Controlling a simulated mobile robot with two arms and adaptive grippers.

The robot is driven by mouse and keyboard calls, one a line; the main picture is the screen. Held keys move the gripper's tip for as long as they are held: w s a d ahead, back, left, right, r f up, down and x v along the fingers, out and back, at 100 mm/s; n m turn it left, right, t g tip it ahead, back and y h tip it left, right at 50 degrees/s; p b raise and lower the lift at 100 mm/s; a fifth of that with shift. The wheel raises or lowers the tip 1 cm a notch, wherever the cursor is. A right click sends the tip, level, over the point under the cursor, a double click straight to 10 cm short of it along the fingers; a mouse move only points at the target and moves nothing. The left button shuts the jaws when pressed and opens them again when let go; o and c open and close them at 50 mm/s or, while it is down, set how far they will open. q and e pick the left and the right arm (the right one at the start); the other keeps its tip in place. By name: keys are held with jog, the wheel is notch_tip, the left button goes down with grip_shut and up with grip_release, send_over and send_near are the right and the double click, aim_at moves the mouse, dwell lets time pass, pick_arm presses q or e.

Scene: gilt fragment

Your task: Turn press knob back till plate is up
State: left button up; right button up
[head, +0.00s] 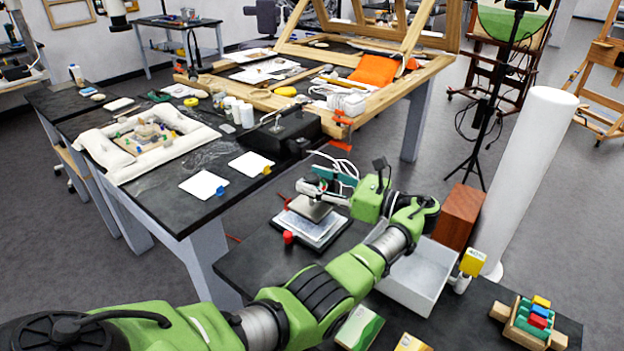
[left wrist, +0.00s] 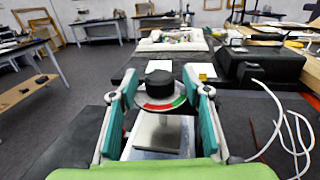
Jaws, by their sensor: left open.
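The press stands on the near dark table. Its black knob (left wrist: 159,82) sits on a round dial with red and green arcs (left wrist: 160,103). Below is the grey square plate (left wrist: 157,134); the plate (head: 311,208) also shows in the head view, over a pale stack (head: 308,229). I cannot tell whether plate and stack touch. My left gripper (left wrist: 159,88) is open, with one teal finger on each side of the knob and visible space between. In the head view my left gripper (head: 318,177) is over the press and partly hides the knob. My right gripper is out of view.
A white tray (head: 413,285), a reddish-brown block (head: 460,215) and a rack of coloured blocks (head: 535,320) are to the right. White cables (head: 345,165) loop by the press. The back table holds white cards (head: 204,185) and a black case (head: 285,130).

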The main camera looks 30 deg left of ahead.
aim_at(319, 182)
pick_arm(q)
jog(key=d, duration=0.6)
jog(key=shift+w+d, duration=0.25)
jog(key=shift+w, duration=0.05)
dwell(0.3)
